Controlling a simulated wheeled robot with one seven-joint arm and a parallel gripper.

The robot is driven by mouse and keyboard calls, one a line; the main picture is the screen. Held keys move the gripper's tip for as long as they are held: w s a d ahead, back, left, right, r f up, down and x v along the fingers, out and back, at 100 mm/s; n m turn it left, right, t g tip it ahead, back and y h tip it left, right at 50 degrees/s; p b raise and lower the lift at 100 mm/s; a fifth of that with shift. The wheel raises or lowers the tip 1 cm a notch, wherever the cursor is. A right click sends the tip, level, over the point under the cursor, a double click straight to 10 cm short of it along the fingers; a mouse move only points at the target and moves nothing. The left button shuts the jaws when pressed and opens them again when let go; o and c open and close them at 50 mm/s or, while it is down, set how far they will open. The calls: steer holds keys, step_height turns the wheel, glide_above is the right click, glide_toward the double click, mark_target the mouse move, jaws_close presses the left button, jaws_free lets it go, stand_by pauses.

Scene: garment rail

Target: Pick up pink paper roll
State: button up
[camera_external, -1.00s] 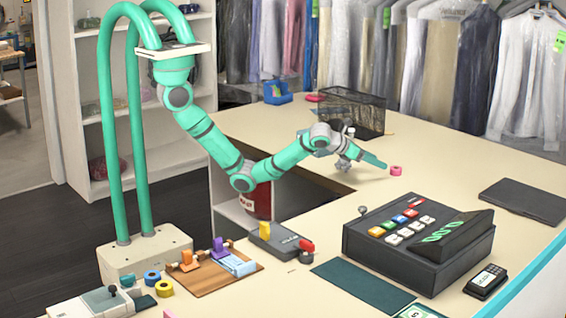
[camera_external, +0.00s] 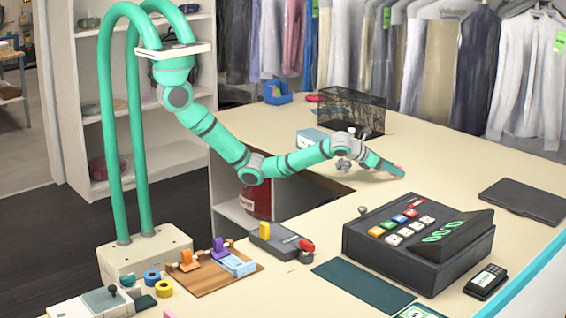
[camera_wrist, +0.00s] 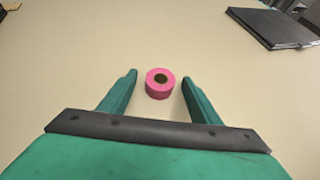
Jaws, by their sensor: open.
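The pink paper roll (camera_wrist: 160,84) lies flat on the beige counter in the wrist view, its dark core facing up. My gripper (camera_wrist: 159,79) is open, with one green finger on each side of the roll. There is a gap between the roll and each finger. In the external view, my gripper (camera_external: 397,170) is low over the counter beyond the cash register. The roll does not show there; my gripper hides it.
A cash register (camera_external: 420,240) and a dark flat folder (camera_external: 524,201) stand on the counter, right of my gripper. A black wire basket (camera_external: 350,108) and a blue-grey box (camera_external: 312,139) are behind my arm. The counter around the roll is clear.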

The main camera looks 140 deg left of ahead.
steer(key=c, duration=1.1)
steer(key=shift+r, duration=0.1)
